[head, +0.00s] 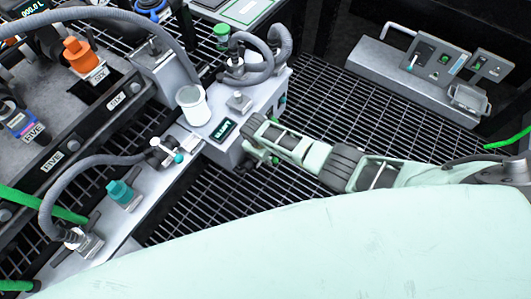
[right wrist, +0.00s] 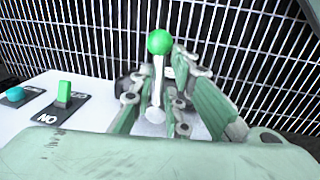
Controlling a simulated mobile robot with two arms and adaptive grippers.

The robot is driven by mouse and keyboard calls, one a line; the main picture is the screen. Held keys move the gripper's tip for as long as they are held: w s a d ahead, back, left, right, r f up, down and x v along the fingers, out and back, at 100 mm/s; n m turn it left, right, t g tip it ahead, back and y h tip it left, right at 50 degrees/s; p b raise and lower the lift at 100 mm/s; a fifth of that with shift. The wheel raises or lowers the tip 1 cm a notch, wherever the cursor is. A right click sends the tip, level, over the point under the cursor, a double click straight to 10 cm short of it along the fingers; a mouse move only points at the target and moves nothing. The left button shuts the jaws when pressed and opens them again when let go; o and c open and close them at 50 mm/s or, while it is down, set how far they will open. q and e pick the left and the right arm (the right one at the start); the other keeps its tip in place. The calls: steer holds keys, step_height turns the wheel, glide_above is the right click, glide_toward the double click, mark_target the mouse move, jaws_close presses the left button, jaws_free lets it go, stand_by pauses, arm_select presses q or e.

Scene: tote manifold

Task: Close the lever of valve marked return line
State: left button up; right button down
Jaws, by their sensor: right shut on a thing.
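A lever with a round green knob (right wrist: 159,42) and a pale shaft stands up between the fingers of my right gripper (right wrist: 154,88) in the right wrist view. The fingers are closed around the shaft, below the knob. In the head view my right gripper (head: 258,138) reaches in from the right to the side of a white manifold box (head: 222,152). The gripper hides most of the lever there. I cannot read a return line marking in either view. My left gripper is not in view.
Left are an orange-topped valve (head: 82,54), a teal fitting (head: 122,193) and grey hoses. In the wrist view, a green switch (right wrist: 64,93) stands left. A control panel (head: 440,75) lies at upper right.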

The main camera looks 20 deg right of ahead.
steer(key=shift+s+a, duration=0.15)
steer(key=shift+a, duration=0.05)
steer(key=c, duration=1.9)
jaws_free()
steer(key=shift+r, duration=0.1)
steer(key=shift+o, duration=0.4)
step_height(320, 180, up, 12)
steer(key=s+a, duration=0.1)
steer(key=shift+s+a, duration=0.15)
steer(key=shift+a, duration=0.2)
